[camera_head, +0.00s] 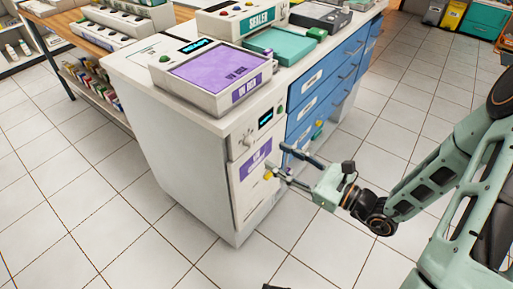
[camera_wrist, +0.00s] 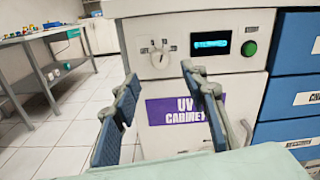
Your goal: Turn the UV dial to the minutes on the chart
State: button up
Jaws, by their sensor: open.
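The UV cabinet (camera_head: 205,170) is a white unit with a purple "UV CABINET" label (camera_wrist: 178,110) on its door. Its dial (camera_wrist: 160,57) is a small pale round knob on the panel above the door, with small dark marks around it; the marks are too small to read. The dial also shows in the head view (camera_head: 247,138). My gripper (camera_head: 276,163) is open and empty in front of the cabinet door, below and to the right of the dial in the head view. In the wrist view its spread fingers (camera_wrist: 158,76) point toward the panel, apart from the dial. I cannot make out a minutes chart.
A lit display (camera_wrist: 211,43) and a green button (camera_wrist: 249,48) sit right of the dial. A purple-topped box (camera_head: 215,75) and a sealer (camera_head: 245,18) stand on the counter. Blue drawers (camera_head: 318,90) adjoin the cabinet. The tiled floor in front is clear.

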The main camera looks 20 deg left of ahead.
aim_at(253, 143)
jog(key=b+x, duration=0.1)
jog(key=x, duration=0.7)
jog(key=shift+a, duration=0.2)
grip_shut()
